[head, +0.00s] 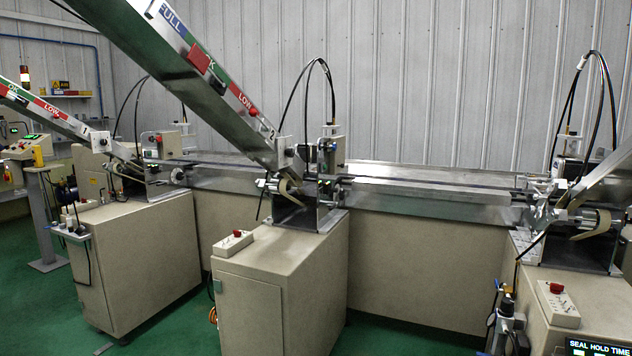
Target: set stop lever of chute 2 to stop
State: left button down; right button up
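Chute 2 (190,90) is the long sloping metal chute in the middle of the head view, with a small plate marked 2 (266,128) near its lower end. Its side strip reads FULL, OK and LOW, and a red block (200,57) sits on it at the upper part. The chute ends at a feeder unit (325,175) with a pale roll, on top of a beige cabinet (285,265). A thin dark rod (261,204) hangs near the chute's lower end; I cannot tell whether it is the stop lever or how the lever is set. Neither gripper shows.
Chute 1 (60,118) and its cabinet (150,250) stand at the left. A third chute (610,180) and cabinet are at the right. A long metal conveyor (430,190) runs behind. Green floor (230,335) shows between the cabinets. A control box (233,242) sits on the middle cabinet.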

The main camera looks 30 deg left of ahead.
aim_at(251, 112)
jog(key=u, duration=0.55)
jog(key=i, duration=0.6)
jog(key=u, duration=0.45)
